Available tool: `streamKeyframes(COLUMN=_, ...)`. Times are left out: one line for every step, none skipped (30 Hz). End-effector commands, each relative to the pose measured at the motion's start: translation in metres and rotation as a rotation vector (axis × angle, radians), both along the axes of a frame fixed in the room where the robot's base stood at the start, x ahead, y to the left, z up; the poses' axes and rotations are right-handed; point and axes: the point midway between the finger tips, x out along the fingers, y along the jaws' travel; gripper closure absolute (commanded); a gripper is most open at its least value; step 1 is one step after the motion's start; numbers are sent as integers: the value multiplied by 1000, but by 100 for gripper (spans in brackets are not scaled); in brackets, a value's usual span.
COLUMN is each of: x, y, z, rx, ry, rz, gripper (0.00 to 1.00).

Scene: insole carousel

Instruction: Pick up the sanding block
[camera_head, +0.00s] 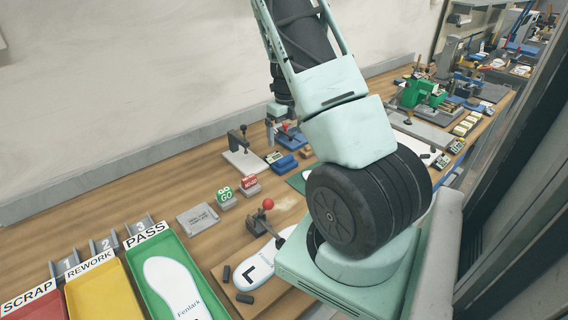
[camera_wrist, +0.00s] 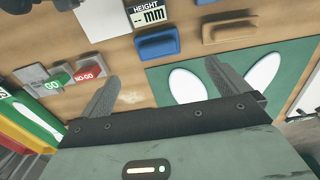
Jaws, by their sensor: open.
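Two small blocks lie on the wooden bench: a blue block with a raised grip (camera_wrist: 157,43) and a tan-brown block (camera_wrist: 229,29). I cannot tell for sure which is the sanding block. In the head view the blue one (camera_head: 285,163) and the tan-brown one (camera_head: 305,152) lie left of my arm. My gripper (camera_wrist: 162,70) is open and empty in the wrist view, its two fingers wide apart. Both blocks appear beyond the fingertips, the blue one roughly between their lines and the tan one toward the right finger. In the head view my arm hides the gripper.
A green mat (camera_wrist: 218,60) with white insole shapes lies beside the blocks. GO (camera_wrist: 52,87) and NO-GO (camera_wrist: 85,75) blocks stand left. A height display (camera_wrist: 149,14) is behind the blue block. Red, yellow and green trays (camera_head: 172,256) and a red-knobbed clamp (camera_head: 266,213) are nearby.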

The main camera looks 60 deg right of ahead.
Motion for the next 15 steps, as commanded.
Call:
streamKeyframes(x=-2, y=0, z=-10, rx=4, ry=3, rz=-4, gripper=0)
streamKeyframes(x=-1, y=0, z=-16, rx=3, ry=3, rz=-3, gripper=0)
streamKeyframes(x=-1, y=0, z=-24, rx=3, ry=3, rz=-2, gripper=0)
streamKeyframes(x=-1, y=0, z=-29, rx=3, ry=3, rz=-1, gripper=0)
streamKeyframes(x=-1, y=1, z=-34, rx=4, ry=3, rz=-1, gripper=0)
streamKeyframes(x=-1, y=0, z=-40, rx=3, ry=1, rz=0, gripper=0)
streamKeyframes(x=-1, y=0, z=-44, rx=3, ry=1, rz=-1, gripper=0)
streamKeyframes(x=-1, y=0, z=-47, rx=3, ry=1, rz=-1, gripper=0)
streamKeyframes(x=0, y=0, z=-51, rx=1, ry=0, rz=0, gripper=0)
streamKeyframes(x=0, y=1, z=-53, rx=1, ry=0, rz=1, gripper=0)
streamKeyframes(x=0, y=1, z=-54, rx=1, ry=0, rz=1, gripper=0)
streamKeyframes(x=0, y=1, z=-56, rx=1, ry=0, rz=1, gripper=0)
streamKeyframes(x=0, y=1, z=-58, rx=1, ry=1, rz=1, gripper=0)
streamKeyframes(x=0, y=1, z=-60, rx=1, ry=1, rz=1, gripper=0)
streamKeyframes(x=0, y=1, z=-63, rx=1, ry=1, rz=1, gripper=0)
